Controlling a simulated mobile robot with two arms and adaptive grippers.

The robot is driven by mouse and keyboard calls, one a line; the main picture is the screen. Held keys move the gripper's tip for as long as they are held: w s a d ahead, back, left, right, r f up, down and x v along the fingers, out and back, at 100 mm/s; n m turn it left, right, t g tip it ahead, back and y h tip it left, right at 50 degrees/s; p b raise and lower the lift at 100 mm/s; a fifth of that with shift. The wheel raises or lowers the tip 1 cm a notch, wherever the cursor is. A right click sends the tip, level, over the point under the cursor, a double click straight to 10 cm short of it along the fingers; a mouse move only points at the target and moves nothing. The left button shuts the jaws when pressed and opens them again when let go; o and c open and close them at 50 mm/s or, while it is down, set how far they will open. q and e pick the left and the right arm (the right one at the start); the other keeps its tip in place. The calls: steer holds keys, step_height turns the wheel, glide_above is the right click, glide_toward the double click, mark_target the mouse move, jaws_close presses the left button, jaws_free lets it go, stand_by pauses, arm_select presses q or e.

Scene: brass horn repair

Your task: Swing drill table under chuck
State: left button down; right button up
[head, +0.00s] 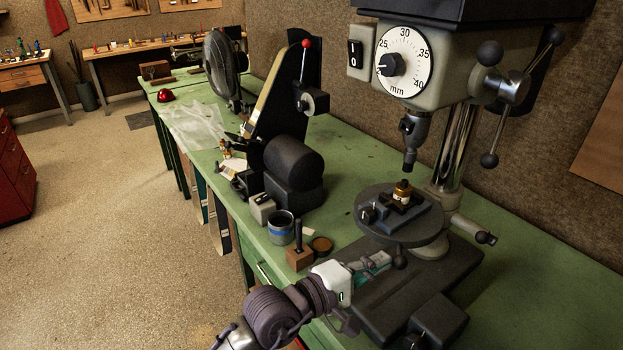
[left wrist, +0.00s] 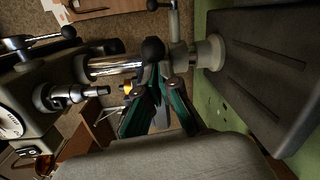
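The drill press chuck (head: 410,150) points down at the right; it also shows in the left wrist view (left wrist: 70,96). Below it is the round grey drill table (head: 372,226) on the steel column (head: 455,145). A dark vise with a brass-coloured piece (head: 403,190) stands on the table. In the head view the piece appears a little below and left of the chuck tip. My left gripper (head: 386,260) is at the table's front edge, by a dark ball knob (head: 399,258). Its teal fingers (left wrist: 160,78) converge at the tips; whether they grip anything is unclear. My right gripper is out of view.
Left of the drill are a grey cup with a blue band (head: 281,228), a wooden block (head: 299,257) and a belt grinder (head: 280,140) on the green bench (head: 335,165). The drill's dark base (head: 375,300) lies below the table.

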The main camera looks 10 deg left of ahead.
arm_select(q)
steer(key=shift+s+d+g, duration=0.3)
steer(key=shift+s+d, duration=0.4)
steer(key=shift+d, duration=0.05)
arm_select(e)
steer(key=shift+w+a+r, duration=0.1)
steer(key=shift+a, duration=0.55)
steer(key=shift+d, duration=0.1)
arm_select(q)
steer(key=w+a+f+v, duration=0.1)
steer(key=v, duration=1.1)
steer(key=shift+r, duration=0.4)
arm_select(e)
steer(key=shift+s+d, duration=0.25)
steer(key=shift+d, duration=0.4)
arm_select(q)
steer(key=shift+a, duration=0.2)
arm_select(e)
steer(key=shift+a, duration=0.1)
arm_select(q)
steer(key=shift+d, duration=0.1)
